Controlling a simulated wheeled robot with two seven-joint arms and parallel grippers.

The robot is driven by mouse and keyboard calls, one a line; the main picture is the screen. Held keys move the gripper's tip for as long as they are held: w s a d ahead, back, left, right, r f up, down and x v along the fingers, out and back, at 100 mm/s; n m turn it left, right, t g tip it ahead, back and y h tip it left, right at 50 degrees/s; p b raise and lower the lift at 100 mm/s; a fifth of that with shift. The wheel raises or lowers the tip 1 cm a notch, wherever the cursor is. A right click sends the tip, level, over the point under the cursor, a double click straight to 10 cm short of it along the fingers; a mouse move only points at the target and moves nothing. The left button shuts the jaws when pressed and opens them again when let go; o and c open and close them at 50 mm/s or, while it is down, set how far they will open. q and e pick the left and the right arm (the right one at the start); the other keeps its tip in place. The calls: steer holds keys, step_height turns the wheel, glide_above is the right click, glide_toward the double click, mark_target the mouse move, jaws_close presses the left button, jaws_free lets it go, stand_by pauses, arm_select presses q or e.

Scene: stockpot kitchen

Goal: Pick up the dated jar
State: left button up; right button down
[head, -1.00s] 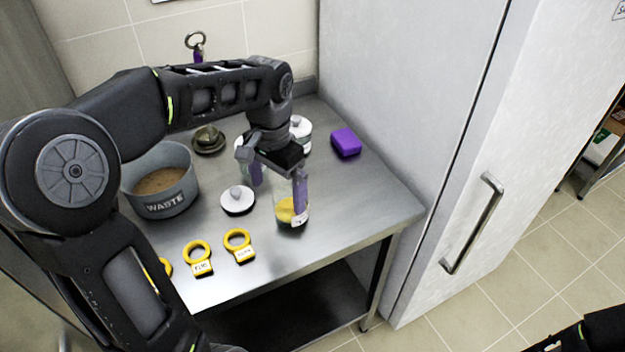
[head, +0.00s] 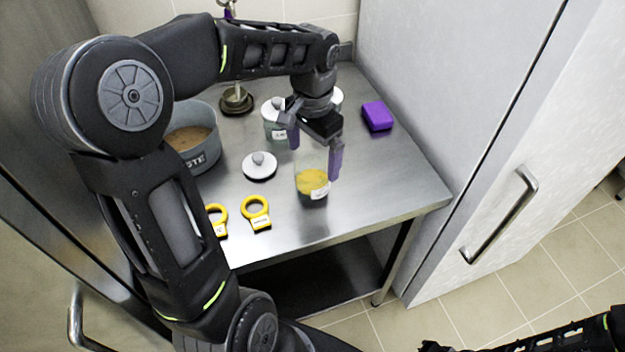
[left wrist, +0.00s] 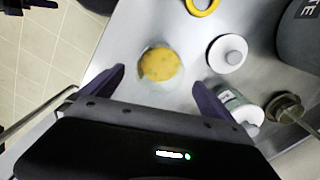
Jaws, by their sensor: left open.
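A clear jar (head: 312,186) with yellow contents and a small white label stands open on the steel table near its front right. I cannot read the label. The same jar shows from above in the left wrist view (left wrist: 160,66). My left gripper (head: 315,160) is open and empty, with purple fingers. It is above and just behind the jar in the head view, with the right finger close to the jar's rim. In the left wrist view the jar lies ahead of the gap between the fingers (left wrist: 157,85). My right gripper cannot be made out; only dark arm parts show at bottom right.
A white knobbed lid (head: 259,166) lies left of the jar. White-lidded jars (head: 275,122) stand behind it. A grey WASTE pot (head: 203,150), yellow tagged rings (head: 256,213) and a purple block (head: 377,116) are on the table. A tall fridge (head: 470,130) bounds the right.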

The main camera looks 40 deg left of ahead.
mark_target(312, 170)
arm_select(q)
steer(key=shift+s+f+p, duration=0.15)
steer(key=shift+f+p, duration=0.45)
steer(key=shift+f, duration=2.05)
steer(key=shift+c, duration=0.2)
steer(key=shift+r, duration=0.1)
steer(key=c, duration=2)
